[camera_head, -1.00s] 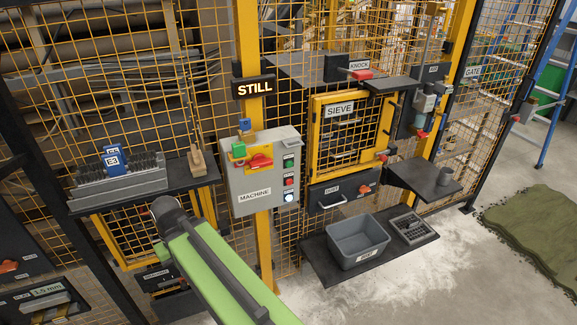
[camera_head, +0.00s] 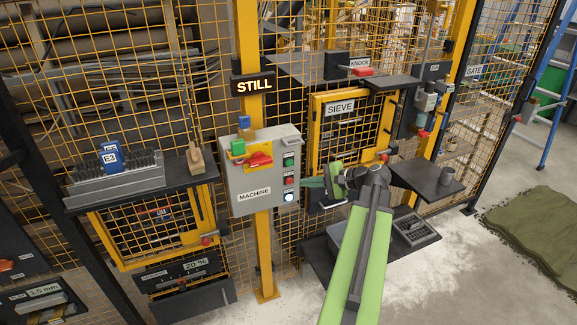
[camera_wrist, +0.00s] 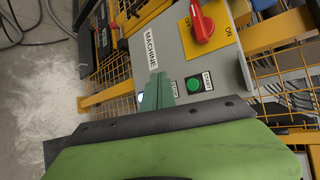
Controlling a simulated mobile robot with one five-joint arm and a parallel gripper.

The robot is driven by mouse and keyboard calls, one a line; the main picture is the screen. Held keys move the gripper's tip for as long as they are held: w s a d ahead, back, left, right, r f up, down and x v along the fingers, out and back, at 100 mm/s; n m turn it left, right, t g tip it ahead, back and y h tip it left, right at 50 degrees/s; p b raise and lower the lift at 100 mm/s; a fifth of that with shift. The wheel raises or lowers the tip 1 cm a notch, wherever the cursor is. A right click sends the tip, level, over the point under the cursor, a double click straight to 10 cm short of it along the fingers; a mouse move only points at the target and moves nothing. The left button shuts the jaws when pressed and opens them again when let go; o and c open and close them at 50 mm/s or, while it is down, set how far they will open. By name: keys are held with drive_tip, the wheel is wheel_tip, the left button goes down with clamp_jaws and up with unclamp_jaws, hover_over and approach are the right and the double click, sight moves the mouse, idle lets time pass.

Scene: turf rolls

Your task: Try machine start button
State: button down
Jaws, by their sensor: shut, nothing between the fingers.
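The grey MACHINE box (camera_head: 258,190) is fixed on the yellow post. On its right side are a green button (camera_head: 289,160), a red button (camera_head: 289,181) and a lit white button (camera_head: 289,197). In the wrist view the green START button (camera_wrist: 193,84) is clear, beside the STOP label; the gripper hides the red button there. My gripper (camera_head: 305,183) is shut and empty, pointing left at the box's right edge, about level with the red button. In the wrist view its fingers (camera_wrist: 157,92) lie beside the green button; I cannot tell whether they touch the box.
A red switch (camera_head: 259,160) on a yellow plate has green and blue tags above it. A sign (camera_head: 254,86) reads STILL. The SIEVE cabinet (camera_head: 340,109) and a dark shelf (camera_head: 446,177) stand right. A grey bin (camera_head: 345,236) is partly behind my arm.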

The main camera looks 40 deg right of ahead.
sight(289, 162)
drive_tip(key=shift+w, duration=0.1)
drive_tip(key=shift+w+d, duration=0.55)
drive_tip(key=shift+w, duration=0.8)
drive_tip(key=shift+w+d, duration=0.5)
drive_tip(key=shift+w, duration=0.8)
drive_tip(key=shift+w+d, duration=0.55)
drive_tip(key=shift+w, duration=0.8)
drive_tip(key=shift+w, duration=0.1)
drive_tip(key=shift+w+d, duration=0.15)
drive_tip(key=shift+w+d, duration=0.15)
drive_tip(key=shift+w, duration=0.25)
drive_tip(key=shift+s+a, duration=0.3)
drive_tip(key=shift+s, duration=0.45)
